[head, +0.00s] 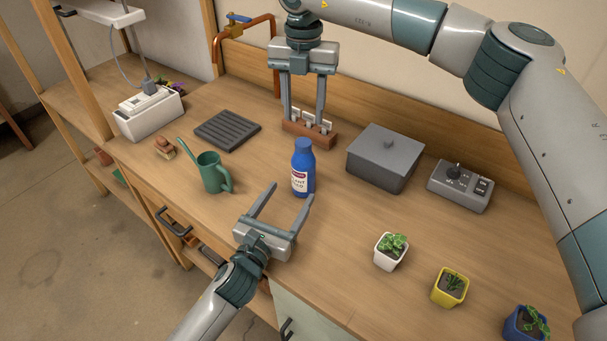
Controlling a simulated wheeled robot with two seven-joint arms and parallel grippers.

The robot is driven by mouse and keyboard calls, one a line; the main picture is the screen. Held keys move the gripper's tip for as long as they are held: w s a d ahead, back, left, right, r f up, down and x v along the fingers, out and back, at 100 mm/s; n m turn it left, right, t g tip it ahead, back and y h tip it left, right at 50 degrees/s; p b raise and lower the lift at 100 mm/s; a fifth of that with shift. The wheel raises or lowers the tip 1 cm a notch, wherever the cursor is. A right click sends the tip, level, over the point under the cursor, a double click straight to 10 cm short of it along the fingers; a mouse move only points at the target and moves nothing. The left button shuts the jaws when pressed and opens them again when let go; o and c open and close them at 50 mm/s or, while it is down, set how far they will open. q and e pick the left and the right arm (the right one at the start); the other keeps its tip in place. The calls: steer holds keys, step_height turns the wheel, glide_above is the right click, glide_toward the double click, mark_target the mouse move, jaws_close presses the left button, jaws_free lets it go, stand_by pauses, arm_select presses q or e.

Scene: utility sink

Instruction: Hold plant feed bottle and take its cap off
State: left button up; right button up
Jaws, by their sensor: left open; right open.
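The plant feed bottle (302,173) is blue with a white and red label and stands upright on the wooden worktop. Its blue cap (303,144) sits on top. My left gripper (291,192) is open, coming from the front, with its fingers pointing at the lower part of the bottle; I cannot tell whether they touch it. My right gripper (303,118) is open and points down behind the bottle, above or around a brown rack with white tags. Its fingers are apart from the cap in the picture.
A green watering can (212,173) stands left of the bottle, and a dark slatted tray (227,130) lies behind it. A grey lidded box (384,158) and a control box (460,186) are on the right. Potted plants (390,251) line the front right. Worktop between them is clear.

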mark_target(298, 182)
arm_select(q)
steer(key=x, duration=0.9)
jaws_close()
arm_select(e)
steer(key=shift+m, duration=0.3)
steer(key=m, duration=0.2)
steer(key=shift+m, duration=0.3)
steer(key=m, duration=1)
